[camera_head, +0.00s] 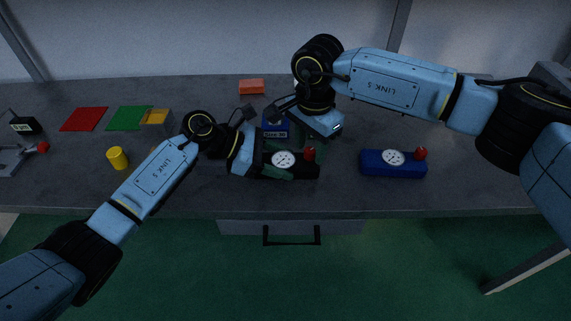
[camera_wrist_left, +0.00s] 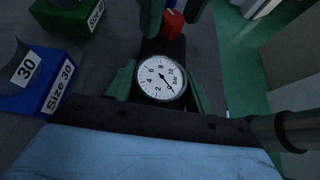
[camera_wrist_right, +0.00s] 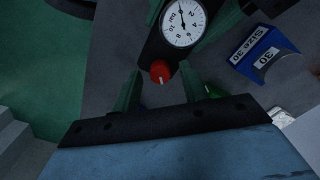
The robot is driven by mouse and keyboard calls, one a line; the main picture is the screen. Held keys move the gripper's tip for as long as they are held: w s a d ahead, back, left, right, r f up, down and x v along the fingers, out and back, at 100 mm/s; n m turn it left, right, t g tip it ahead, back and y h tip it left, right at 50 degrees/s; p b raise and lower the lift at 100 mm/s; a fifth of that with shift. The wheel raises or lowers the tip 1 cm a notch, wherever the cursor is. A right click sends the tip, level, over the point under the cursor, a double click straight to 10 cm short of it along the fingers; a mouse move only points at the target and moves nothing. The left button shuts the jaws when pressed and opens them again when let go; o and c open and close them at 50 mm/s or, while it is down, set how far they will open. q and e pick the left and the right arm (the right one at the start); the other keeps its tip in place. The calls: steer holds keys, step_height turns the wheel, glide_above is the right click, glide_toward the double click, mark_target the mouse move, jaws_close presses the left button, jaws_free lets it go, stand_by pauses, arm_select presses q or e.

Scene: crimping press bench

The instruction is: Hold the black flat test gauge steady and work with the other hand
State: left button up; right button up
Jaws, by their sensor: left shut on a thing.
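The black flat test gauge (camera_head: 298,170) lies near the front of the bench, with a white dial (camera_wrist_left: 161,78) and a red knob (camera_wrist_left: 172,24) at one end. My left gripper (camera_head: 276,162) is shut on the gauge, one green finger on each side of the dial. My right gripper (camera_wrist_right: 160,82) is open at the knob end. In the right wrist view, the red knob (camera_wrist_right: 160,72) shows between its fingers, with gaps beside it. A blue gauge (camera_head: 375,170) with its own dial and red knob lies apart to the right.
Behind the grippers stands a blue Size 30 block (camera_head: 275,130); a green block (camera_wrist_left: 75,18) is near it. To the left are a yellow cylinder (camera_head: 117,158), a red mat (camera_head: 84,119) and a green mat (camera_head: 124,119). An orange block (camera_head: 251,87) lies at the back.

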arm_select(q)
steer(key=shift+s+f, duration=0.2)
steer(key=shift+f, duration=0.2)
arm_select(e)
steer(key=shift+r, duration=2.95)
arm_select(q)
steer(key=o, duration=0.7)
steer(key=shift+r, duration=0.1)
steer(key=shift+w+r+p, duration=0.15)
steer(key=shift+r+p, duration=0.15)
steer(key=shift+r, duration=0.6)
arm_select(e)
steer(key=shift+r, duration=0.25)
arm_select(q)
steer(key=shift+o, duration=0.4)
